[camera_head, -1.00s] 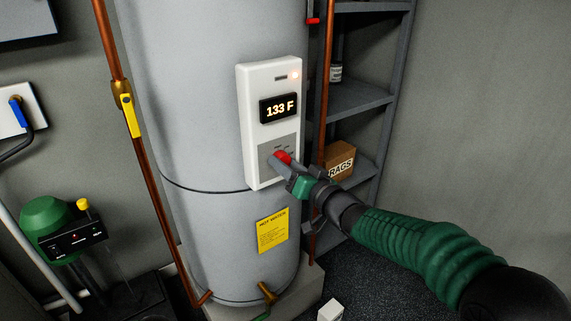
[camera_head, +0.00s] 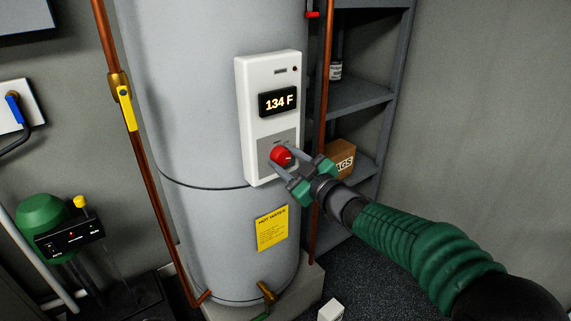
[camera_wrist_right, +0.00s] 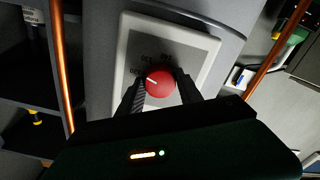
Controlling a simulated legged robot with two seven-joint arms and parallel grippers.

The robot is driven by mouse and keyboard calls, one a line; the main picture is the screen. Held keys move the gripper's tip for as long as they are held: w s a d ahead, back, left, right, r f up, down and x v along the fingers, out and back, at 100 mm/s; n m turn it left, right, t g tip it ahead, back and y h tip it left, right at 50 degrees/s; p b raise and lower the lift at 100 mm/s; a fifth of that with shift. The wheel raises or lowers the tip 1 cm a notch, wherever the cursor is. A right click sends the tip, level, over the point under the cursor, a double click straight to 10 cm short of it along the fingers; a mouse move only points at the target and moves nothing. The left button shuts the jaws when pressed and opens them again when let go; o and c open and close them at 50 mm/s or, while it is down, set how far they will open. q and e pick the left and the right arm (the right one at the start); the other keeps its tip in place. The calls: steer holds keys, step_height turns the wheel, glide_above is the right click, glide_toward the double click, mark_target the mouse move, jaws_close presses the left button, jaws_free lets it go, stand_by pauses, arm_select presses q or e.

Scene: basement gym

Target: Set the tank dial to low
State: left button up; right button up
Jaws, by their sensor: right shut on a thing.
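The tank (camera_head: 205,110) is a tall grey cylinder with a white control panel (camera_head: 261,72) on its front. The panel's display (camera_head: 278,102) reads 134 F. The red round dial (camera_head: 279,156) sits on the panel's grey lower plate; it also shows in the right wrist view (camera_wrist_right: 160,86). A white mark on it points to the left and slightly up in the wrist view. My right gripper (camera_head: 284,158) is shut on the dial, one finger on each side. My left gripper is not in view.
A copper pipe (camera_head: 323,120) runs upright just right of the panel. Behind it stands a grey shelf (camera_head: 357,98) with a cardboard box (camera_head: 341,160). Another copper pipe (camera_head: 143,155) with a yellow valve handle (camera_head: 127,108) is at left. A yellow notice (camera_head: 271,228) is below the panel.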

steer(key=n+b, duration=0.1)
steer(key=n, duration=0.2)
steer(key=f+n+b, duration=0.1)
steer(key=n+b, duration=0.1)
steer(key=n, duration=0.1)
steer(key=n+b, duration=0.3)
steer(key=n, duration=0.3)
steer(key=shift+r, duration=0.15)
stand_by(0.5)
steer(key=o, duration=1.4)
steer(key=shift+w+r, duration=0.1)
steer(key=shift+c, duration=0.2)
steer(key=shift+r, duration=0.1)
